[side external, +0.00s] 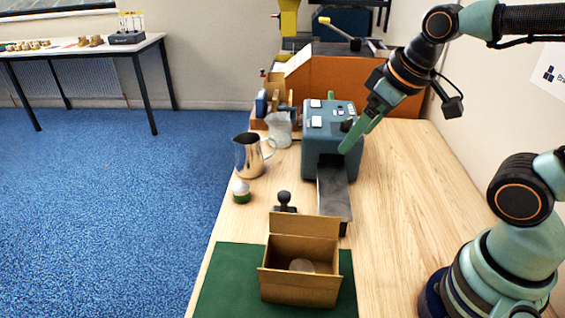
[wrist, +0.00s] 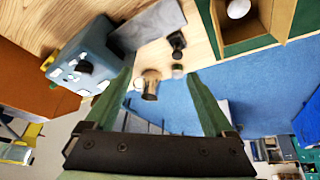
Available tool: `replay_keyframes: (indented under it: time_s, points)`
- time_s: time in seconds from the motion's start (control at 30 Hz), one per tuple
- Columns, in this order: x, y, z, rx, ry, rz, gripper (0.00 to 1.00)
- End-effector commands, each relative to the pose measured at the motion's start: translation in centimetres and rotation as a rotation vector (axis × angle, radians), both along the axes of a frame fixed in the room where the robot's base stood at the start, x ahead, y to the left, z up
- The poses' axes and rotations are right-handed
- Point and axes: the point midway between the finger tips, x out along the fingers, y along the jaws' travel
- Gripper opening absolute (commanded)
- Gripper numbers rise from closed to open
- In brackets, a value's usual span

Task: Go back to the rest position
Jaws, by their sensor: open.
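My gripper (side external: 352,143) hangs above the wooden table (side external: 388,240), beside the grey-blue machine with buttons, its green fingers pointing down and left in the side view. In the wrist view my gripper (wrist: 165,95) shows two green fingers spread wide apart with nothing between them but the scene beyond. The machine (side external: 316,150) stands at the middle of the table with a flat metal plate (side external: 334,195) reaching out in front. It also shows in the wrist view (wrist: 92,60). Whether a fingertip touches the machine cannot be told.
An open cardboard carton (side external: 300,285) with a pale round thing (side external: 301,265) inside stands on a green mat (side external: 225,290). A black-handled stamp (side external: 284,201), a small green-based item (side external: 241,192) and a metal jug (side external: 248,158) stand along the left edge.

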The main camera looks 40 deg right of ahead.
Motion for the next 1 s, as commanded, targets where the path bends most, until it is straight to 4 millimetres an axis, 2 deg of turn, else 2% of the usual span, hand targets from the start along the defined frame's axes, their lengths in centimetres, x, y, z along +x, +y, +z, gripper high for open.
replay_keyframes:
  time_s: [0.07,0.2,1.0]
  points:
    - [-0.24,-1.07,0.59,0.026,-0.031,-0.085,0.88]
    - [-0.42,-1.65,0.84,0.044,-0.047,-0.142,0.88]
    - [-0.39,-1.57,0.84,0.043,-0.046,-0.138,0.88]
